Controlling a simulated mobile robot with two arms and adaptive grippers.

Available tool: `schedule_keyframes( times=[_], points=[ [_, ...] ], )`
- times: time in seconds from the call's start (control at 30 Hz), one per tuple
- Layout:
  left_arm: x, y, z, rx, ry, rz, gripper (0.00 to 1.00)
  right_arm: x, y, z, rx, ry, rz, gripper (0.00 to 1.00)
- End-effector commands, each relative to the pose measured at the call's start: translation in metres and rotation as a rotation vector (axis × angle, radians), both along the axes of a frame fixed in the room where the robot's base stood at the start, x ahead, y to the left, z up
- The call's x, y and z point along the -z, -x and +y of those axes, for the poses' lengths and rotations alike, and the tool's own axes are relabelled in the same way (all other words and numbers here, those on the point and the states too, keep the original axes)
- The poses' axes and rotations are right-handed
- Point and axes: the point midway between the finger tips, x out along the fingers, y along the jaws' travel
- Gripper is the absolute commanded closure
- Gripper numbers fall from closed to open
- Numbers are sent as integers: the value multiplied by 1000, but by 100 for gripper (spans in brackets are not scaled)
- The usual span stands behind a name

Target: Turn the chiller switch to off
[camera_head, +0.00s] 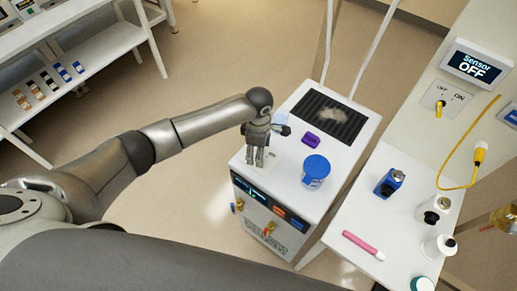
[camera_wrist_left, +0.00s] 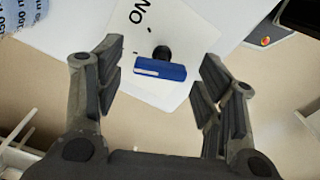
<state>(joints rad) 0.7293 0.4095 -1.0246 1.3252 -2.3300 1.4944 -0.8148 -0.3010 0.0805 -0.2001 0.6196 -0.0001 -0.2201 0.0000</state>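The chiller appears to be the white box (camera_head: 300,200) in the middle of the head view, with a dark display and coloured fittings on its front. My left gripper (camera_head: 256,163) points down over the left part of its top and hides the switch there. In the left wrist view the switch has a blue bar handle (camera_wrist_left: 172,72) on a black pivot (camera_wrist_left: 161,53), on a white plate (camera_wrist_left: 140,35) with an upside-down "ON". No "OFF" mark is readable there. The left gripper (camera_wrist_left: 160,58) is open, its fingers on either side of the handle, apparently apart from it. My right gripper is not in view.
A blue-lidded tub (camera_head: 315,171), a purple block (camera_head: 311,139) and a black grille (camera_head: 328,116) are on the box. The right-hand bench (camera_head: 400,225) holds bottles and a pink marker. A separate yellow switch (camera_head: 438,109) is under a "Sensor OFF" screen (camera_head: 477,64).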

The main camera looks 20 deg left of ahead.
Motion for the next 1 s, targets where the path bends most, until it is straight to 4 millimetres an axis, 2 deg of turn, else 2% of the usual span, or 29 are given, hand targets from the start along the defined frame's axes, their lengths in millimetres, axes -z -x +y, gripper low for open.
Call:
schedule_keyframes(
  times=[0.07,0.3,0.7,1.0],
  points=[
    [0,0,0,0,0,0,50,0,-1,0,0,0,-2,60],
    [0,0,0,0,0,0,81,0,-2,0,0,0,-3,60],
    [2,-1,0,-141,1,-3,81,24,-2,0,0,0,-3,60],
    [-1,0,0,-165,1,0,81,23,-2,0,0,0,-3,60]
  ],
)
